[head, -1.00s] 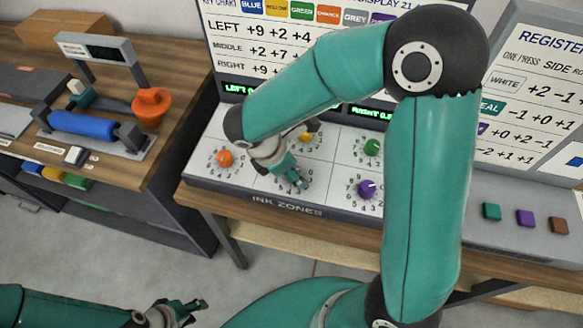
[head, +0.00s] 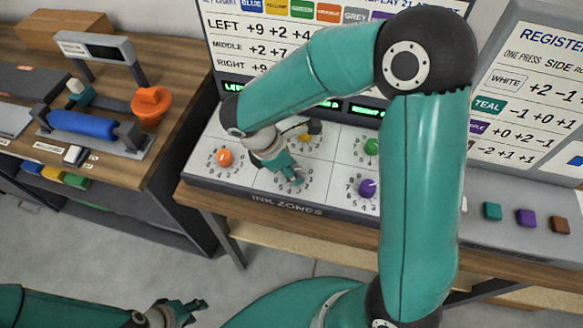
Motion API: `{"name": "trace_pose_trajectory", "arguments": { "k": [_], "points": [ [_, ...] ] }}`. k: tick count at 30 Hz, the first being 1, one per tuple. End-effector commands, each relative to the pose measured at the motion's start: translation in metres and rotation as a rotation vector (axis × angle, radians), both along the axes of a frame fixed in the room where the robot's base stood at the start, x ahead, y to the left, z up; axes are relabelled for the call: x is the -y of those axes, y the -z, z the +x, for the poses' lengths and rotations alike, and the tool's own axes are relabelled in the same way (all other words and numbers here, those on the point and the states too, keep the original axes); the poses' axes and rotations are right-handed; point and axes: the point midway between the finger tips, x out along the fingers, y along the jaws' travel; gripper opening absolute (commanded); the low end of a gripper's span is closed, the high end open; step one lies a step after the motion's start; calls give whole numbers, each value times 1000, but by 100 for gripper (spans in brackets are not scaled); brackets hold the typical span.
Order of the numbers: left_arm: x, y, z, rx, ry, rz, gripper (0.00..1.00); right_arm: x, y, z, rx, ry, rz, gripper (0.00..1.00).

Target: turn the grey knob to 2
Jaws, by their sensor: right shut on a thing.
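The ink zones panel (head: 330,196) carries several coloured knobs, each in a ring of digits. My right gripper (head: 291,178) points down at the lower middle dial, between the orange knob (head: 224,157) and the purple knob (head: 367,188). It is shut on the grey knob, which its fingers hide. Some digits of that dial show around the fingers, but the knob's pointer cannot be read. My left gripper (head: 195,311) is low at the bottom edge, away from the panel, with its fingers apart and empty.
The yellow knob (head: 310,138) is close behind my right gripper. The green knob (head: 371,146) is partly beside my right forearm. A wall chart (head: 240,45) stands behind the panel. A side bench (head: 120,165) with an orange funnel-like part (head: 151,105) is at left.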

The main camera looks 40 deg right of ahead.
Motion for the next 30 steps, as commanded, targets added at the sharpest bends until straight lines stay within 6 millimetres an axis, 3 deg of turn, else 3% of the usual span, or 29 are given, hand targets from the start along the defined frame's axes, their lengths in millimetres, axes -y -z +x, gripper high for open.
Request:
{"name": "trace_pose_trajectory", "arguments": {
  "k": [18,30],
  "points": [
    [0,6,0,0,0,0,40,2,-1,4,3,565,-1,3],
    [0,7,0,0,0,0,40,2,-1,5,5,783,0,3]
  ]
}}
